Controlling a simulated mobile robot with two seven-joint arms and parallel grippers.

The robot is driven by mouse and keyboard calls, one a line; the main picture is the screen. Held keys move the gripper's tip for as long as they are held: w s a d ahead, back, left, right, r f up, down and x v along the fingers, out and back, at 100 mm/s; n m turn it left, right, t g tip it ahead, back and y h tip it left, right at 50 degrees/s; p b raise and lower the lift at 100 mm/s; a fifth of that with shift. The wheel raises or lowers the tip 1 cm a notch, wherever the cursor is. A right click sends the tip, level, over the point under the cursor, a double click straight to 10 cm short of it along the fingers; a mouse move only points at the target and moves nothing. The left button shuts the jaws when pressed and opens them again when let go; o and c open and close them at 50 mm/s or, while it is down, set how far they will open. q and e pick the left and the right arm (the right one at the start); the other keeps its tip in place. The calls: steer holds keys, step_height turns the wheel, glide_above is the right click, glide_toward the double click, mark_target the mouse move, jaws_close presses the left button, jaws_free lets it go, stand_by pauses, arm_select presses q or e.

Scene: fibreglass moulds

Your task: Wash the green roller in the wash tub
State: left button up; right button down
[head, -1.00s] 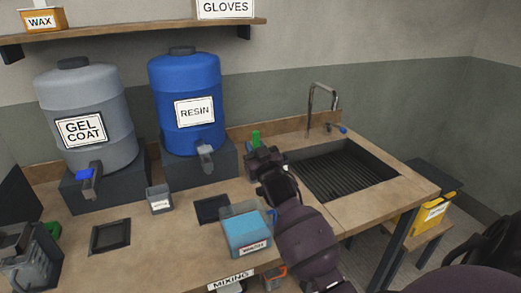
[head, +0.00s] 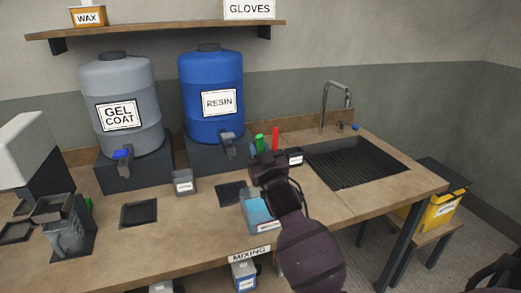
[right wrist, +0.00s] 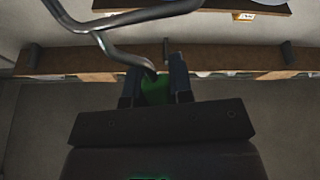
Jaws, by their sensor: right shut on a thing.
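My right gripper (head: 268,165) is over the bench, above and behind a tub of blue liquid (head: 256,208) whose label is partly covered by my arm. It is shut on the green handle (right wrist: 156,92) of the roller, seen between the fingers in the right wrist view, with a bent metal rod (right wrist: 115,55) running up from it. In the head view a green piece (head: 259,143) shows just above the gripper; I cannot tell if it is the same handle. The rest of the roller is hidden there. My left gripper is not in view.
A red upright stick (head: 275,138) and a small dark labelled box (head: 293,156) stand close by the gripper. The resin drum (head: 212,95) and gel coat drum (head: 122,105) stand behind. The sink (head: 355,163) is at the right, with a tap.

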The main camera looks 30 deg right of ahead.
steer(key=shift+s+a+f+b, duration=0.15)
steer(key=shift+f+b, duration=0.15)
steer(key=shift+f, duration=0.1)
steer(key=shift+s+a+f+b, duration=0.15)
steer(key=shift+f+b, duration=0.1)
steer(key=shift+f, duration=0.1)
arm_select(q)
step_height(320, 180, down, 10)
steer(key=b, duration=0.8)
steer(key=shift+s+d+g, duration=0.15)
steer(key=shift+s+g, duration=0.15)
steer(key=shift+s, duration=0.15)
arm_select(e)
step_height(320, 180, down, 12)
steer(key=shift+w+d+f, duration=0.25)
steer(key=shift+w+d, duration=0.15)
